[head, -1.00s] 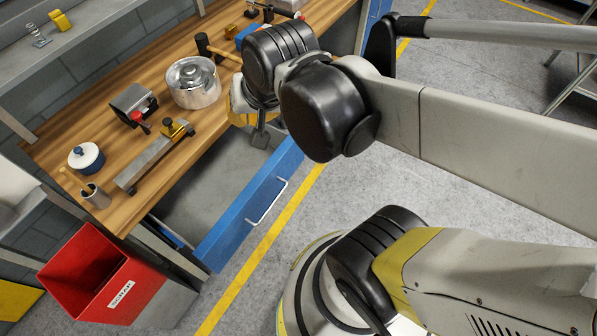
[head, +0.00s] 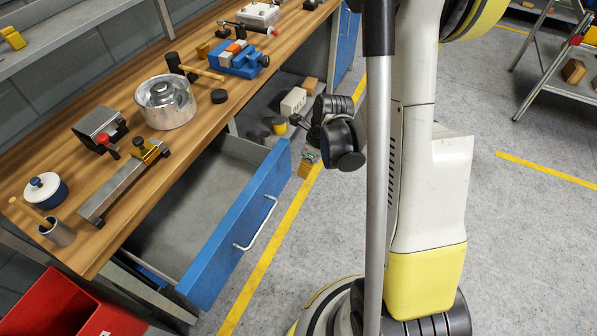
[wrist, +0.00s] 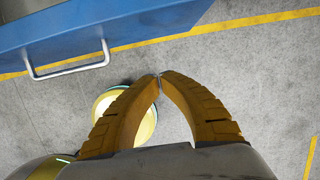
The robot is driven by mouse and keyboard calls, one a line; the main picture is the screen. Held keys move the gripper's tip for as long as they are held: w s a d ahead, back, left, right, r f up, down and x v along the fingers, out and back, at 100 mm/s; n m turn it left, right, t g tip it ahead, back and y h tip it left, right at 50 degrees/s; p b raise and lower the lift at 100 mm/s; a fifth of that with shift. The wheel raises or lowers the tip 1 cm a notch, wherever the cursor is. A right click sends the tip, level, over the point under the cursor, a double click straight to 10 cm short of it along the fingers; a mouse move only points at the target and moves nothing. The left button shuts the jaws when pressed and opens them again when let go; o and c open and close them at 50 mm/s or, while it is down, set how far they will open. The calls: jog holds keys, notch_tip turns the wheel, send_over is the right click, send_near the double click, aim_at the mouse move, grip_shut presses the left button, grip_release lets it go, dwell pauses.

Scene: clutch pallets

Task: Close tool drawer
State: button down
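The tool drawer (head: 222,262) under the workbench stands pulled out. It has a blue front, a silver bar handle (head: 258,225) and a grey inside that looks empty. In the wrist view the drawer front (wrist: 130,27) fills the upper left, with the handle (wrist: 68,71) below its edge. My gripper (head: 308,163) is outside the drawer, beyond the far end of its front in the head view. In the wrist view its yellow fingers (wrist: 158,77) meet at the tips with nothing between them. They are right of the handle and apart from it.
The wooden bench top (head: 120,185) holds a metal pot (head: 165,102), a blue vise (head: 238,60), a hammer and other tools. A red scrap bin (head: 55,305) stands at lower left. Boxes (head: 293,101) sit under the bench. Open floor lies before the drawer.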

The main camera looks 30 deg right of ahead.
aim_at(286, 180)
jog(key=shift+w+a+f+b, duration=0.2)
jog(key=shift+w+a+f, duration=0.55)
jog(key=shift+f, duration=0.65)
jog(key=shift+w+a+f+b, duration=0.25)
jog(key=shift+w+a+f, duration=0.15)
jog(key=shift+w+f, duration=0.8)
jog(key=shift+w+a+f+b, duration=0.2)
jog(key=shift+w+a+f, duration=0.45)
jog(key=shift+f, duration=0.9)
